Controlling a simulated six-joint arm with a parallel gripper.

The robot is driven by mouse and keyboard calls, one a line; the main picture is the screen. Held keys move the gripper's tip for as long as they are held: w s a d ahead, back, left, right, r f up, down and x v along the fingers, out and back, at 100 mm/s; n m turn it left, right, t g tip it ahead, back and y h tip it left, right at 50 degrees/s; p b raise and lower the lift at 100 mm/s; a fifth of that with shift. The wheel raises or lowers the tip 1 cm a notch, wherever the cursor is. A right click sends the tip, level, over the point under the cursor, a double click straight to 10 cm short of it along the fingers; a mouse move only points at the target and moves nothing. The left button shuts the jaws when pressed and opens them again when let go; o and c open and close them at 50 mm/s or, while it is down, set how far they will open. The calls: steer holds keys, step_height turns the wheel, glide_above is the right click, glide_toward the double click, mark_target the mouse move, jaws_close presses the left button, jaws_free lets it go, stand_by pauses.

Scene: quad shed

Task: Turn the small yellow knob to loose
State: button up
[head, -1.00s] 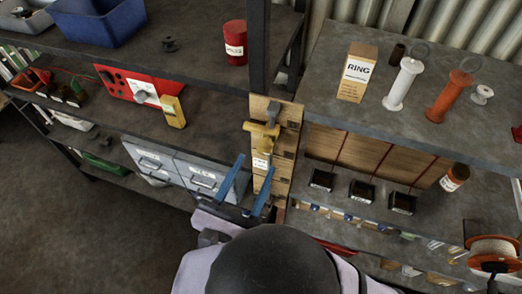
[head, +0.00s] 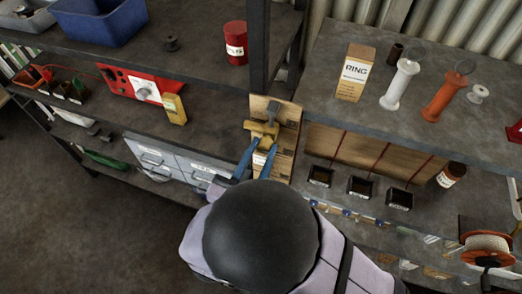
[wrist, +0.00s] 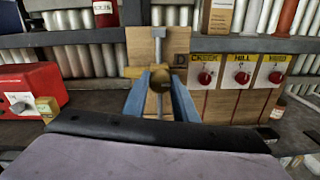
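A wooden board (head: 287,125) stands upright against the shelf post. A yellow fitting (head: 262,129) with a grey stem above it is mounted on the board. In the wrist view, a small round brass-yellow knob (wrist: 160,79) sits at the middle of this fitting, below the grey stem (wrist: 159,42). My gripper (head: 262,144) has two blue fingers reaching up to the fitting. In the wrist view my gripper (wrist: 160,84) has one fingertip on each side of the knob, with the fingers apart. Whether they touch the knob is not clear. The knob's marking cannot be read.
A red panel (head: 119,82) with a yellow box (head: 175,109) is to the left. Several red knobs on labelled plates, one marked HILL (wrist: 240,77), are close on the right. Grey drawers (head: 155,155) lie below left. A shelf (head: 325,105) overhangs on the right.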

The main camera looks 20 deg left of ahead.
steer(key=shift+r+n+p, duration=0.1)
steer(key=shift+n+p, duration=0.2)
steer(key=shift+p, duration=0.05)
steer(key=n+p, duration=0.3)
steer(key=shift+r, duration=0.15)
steer(key=n+p, duration=0.3)
steer(key=n, duration=0.3)
steer(key=shift+p, duration=0.35)
steer(key=n, duration=0.1)
steer(key=n+p, duration=0.1)
steer(key=n, duration=0.2)
steer(key=shift+f+n, duration=0.25)
steer(key=shift+n, duration=0.05)
steer(key=shift+f+n, duration=0.1)
steer(key=shift+n, duration=1.8)
steer(key=o, duration=1.1)
steer(key=shift+s, duration=0.1)
